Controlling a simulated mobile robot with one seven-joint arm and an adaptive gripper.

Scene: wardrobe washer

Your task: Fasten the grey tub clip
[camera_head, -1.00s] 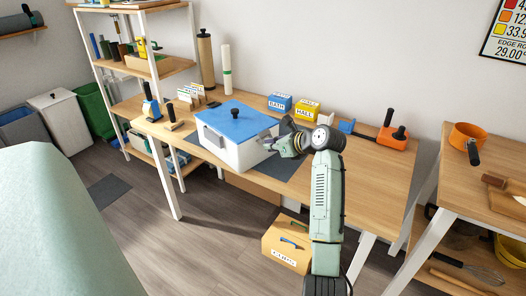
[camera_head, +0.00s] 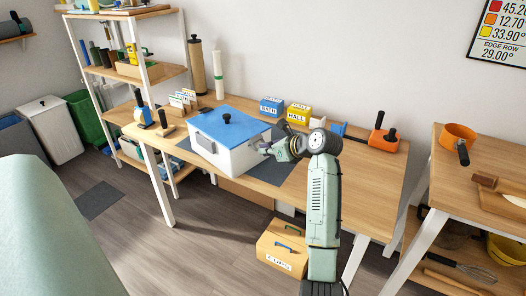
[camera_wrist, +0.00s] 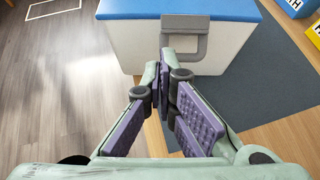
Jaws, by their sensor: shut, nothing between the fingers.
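The white tub (camera_head: 232,157) with a blue lid (camera_head: 229,125) and a dark knob stands on the table. A grey clip (camera_wrist: 196,24) is on the tub wall facing my gripper in the wrist view. Its wide top lies at the lid's edge and its loop hangs down the wall; I cannot tell whether it is latched. Another grey clip (camera_head: 205,143) shows on the tub's left-front side. My gripper (camera_wrist: 164,68) is shut and empty. Its tips are close to the loop's lower end and partly cover it; contact is unclear. In the head view my gripper (camera_head: 265,146) is at the tub's right side.
A dark mat (camera_wrist: 245,95) lies under the tub. Blue (camera_head: 271,106) and yellow (camera_head: 298,113) labelled boxes stand behind it. An orange tool (camera_head: 383,140) lies to the right. The table's front right is clear.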

